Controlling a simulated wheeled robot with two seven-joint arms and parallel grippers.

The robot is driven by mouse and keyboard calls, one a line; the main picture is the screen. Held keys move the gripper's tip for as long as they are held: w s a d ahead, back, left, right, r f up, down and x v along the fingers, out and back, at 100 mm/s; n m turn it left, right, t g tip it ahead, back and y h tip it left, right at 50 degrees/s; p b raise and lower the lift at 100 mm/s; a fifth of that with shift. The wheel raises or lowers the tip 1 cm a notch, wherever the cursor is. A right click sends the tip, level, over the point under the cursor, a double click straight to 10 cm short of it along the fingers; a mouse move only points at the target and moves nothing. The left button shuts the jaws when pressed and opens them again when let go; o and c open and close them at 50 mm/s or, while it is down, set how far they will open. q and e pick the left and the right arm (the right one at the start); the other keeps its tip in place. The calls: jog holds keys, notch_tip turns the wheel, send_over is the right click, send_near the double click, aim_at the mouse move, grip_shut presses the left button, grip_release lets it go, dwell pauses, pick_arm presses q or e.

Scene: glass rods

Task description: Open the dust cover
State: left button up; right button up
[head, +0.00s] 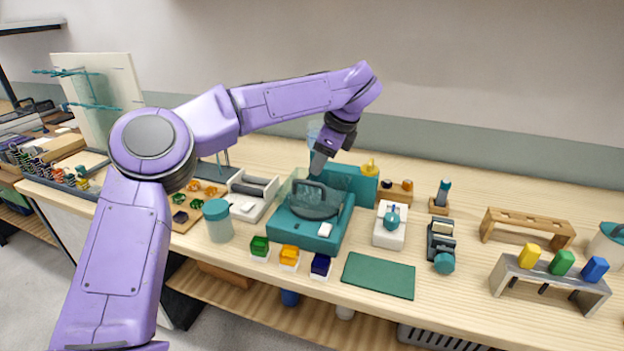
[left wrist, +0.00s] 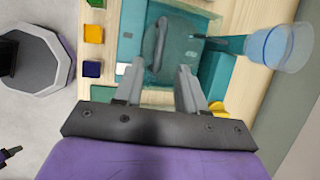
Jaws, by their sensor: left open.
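The dust cover (head: 340,186) is a clear, faintly teal cover with a dark handle, on a teal device (head: 310,230) in the middle of the bench. In the left wrist view the see-through cover (left wrist: 190,45) and its dark upright handle (left wrist: 161,45) show ahead of the fingers. I cannot tell from these frames how far the cover is raised. My left gripper (head: 319,165) is above the back of the device, pointing down. In the left wrist view its fingers (left wrist: 158,85) are apart with nothing between them. My right gripper is not in view.
A jar (head: 217,220) stands left, a white unit (head: 390,238) right. A clear funnel-like vessel (left wrist: 280,45) stands close behind the device.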

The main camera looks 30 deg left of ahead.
aim_at(309, 182)
pick_arm(q)
jog(key=p+x, duration=0.1)
jog(key=x, duration=0.6)
jog(key=shift+a, duration=0.1)
jog(key=shift+c, duration=0.3)
